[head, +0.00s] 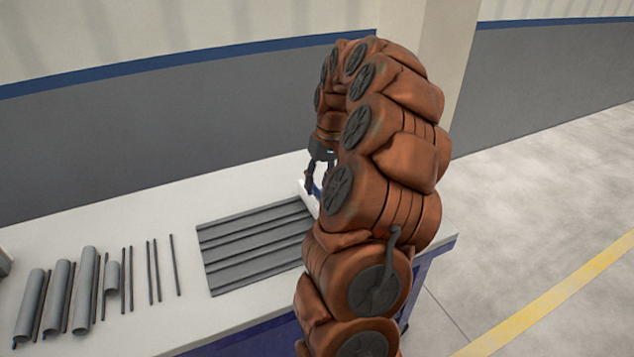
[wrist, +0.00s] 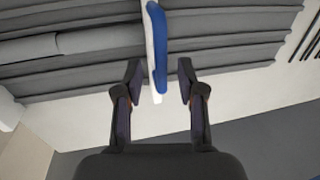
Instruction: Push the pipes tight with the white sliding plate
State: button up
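The white sliding plate (head: 309,196) stands at the right end of the grey pipe stack, partly hidden behind my arm. In the wrist view the plate (wrist: 153,50), white with a blue side, stands between my fingers. My gripper (wrist: 159,75) is open, with a gap visible on both sides of the plate. In the head view my gripper (head: 318,165) is just above the plate, partly hidden by the arm. In the wrist view the pipes (wrist: 230,50) run across both sides of the plate.
The white table (head: 140,220) has a blue front edge. Several loose grey pipes (head: 57,295) and thin dark rods (head: 158,270) lie on its left part. A grey wall (head: 150,130) rises behind. A white block (wrist: 8,108) shows at the wrist view's left edge.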

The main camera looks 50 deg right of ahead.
notch_tip(320, 180, up, 11)
jog(key=d, duration=0.2)
jog(key=shift+s+r, duration=0.15)
jog(key=shift+s, duration=0.3)
dwell(0.8)
jog(key=s+a+f+n+g, duration=0.1)
jog(key=s+a+n+g, duration=0.2)
jog(key=a, duration=2.3)
jog(key=s+a+f+n+h, duration=0.1)
jog(key=s+a+f, duration=0.4)
jog(key=s, duration=0.5)
jog(key=s+a+f+n+h, duration=0.1)
jog(key=s+a+f, duration=0.4)
jog(key=s, duration=0.5)
notch_tip(320, 180, up, 16)
jog(key=w+p, duration=0.1)
jog(key=p, duration=1.3)
jog(key=shift+w+f, duration=0.15)
jog(key=shift+f, duration=0.05)
